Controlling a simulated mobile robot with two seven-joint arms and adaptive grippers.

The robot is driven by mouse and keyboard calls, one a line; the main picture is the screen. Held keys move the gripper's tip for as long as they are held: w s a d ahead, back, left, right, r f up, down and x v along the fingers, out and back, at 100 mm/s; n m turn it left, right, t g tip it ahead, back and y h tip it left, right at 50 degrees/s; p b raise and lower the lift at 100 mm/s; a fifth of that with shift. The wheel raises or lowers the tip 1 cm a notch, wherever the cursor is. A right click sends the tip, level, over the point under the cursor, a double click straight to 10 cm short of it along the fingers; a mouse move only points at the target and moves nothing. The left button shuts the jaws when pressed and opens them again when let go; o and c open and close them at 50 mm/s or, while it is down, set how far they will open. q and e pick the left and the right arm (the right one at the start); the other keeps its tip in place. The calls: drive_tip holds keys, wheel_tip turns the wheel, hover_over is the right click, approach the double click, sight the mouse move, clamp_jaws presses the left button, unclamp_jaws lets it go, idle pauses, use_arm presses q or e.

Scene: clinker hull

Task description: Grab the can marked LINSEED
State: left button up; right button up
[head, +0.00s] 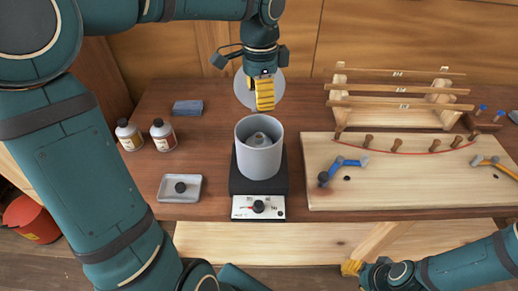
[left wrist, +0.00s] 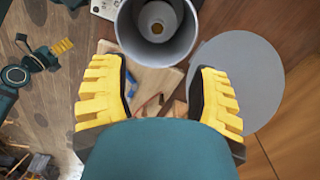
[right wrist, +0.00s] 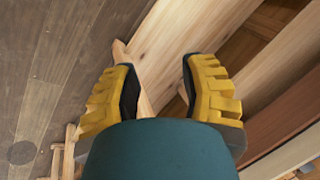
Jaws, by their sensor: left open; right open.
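Two small dark-capped cans stand upright on the left of the bench in the head view. The left can (head: 129,135) has a pale label with yellow, and the right can (head: 163,135) has a pale label with red. The lettering is too small to tell which reads LINSEED. My left gripper (head: 264,106) is open and empty, above the bench behind the grey pot, to the right of both cans. Its spread fingers show in the left wrist view (left wrist: 160,78). My right gripper (head: 352,268) is low in front of the bench, open and empty in the right wrist view (right wrist: 157,75).
A grey pot (head: 244,155) with something inside stands on a black heater. A round grey disc (head: 243,88) is behind it. A small tray (head: 165,193) and a blue block (head: 187,107) lie nearby. A pegged board (head: 400,195) and a wooden rack (head: 400,103) fill the right.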

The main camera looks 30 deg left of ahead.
use_arm(q)
drive_tip(key=shift+r, duration=0.3)
drive_tip(key=c, duration=0.3)
drive_tip(key=n+h+p, duration=0.1)
drive_tip(key=n+p, duration=0.5)
drive_tip(key=n, duration=2.5)
hover_over(259, 136)
drive_tip(key=f, duration=0.8)
drive_tip(key=shift+w+a+f, duration=0.1)
drive_tip(key=shift+a+f, duration=0.05)
drive_tip(key=shift+a, duration=0.25)
drive_tip(key=shift+d+f, duration=0.2)
drive_tip(key=shift+f, duration=1.15)
drive_tip(key=shift+d+f, duration=0.2)
drive_tip(key=shift+f, duration=1.15)
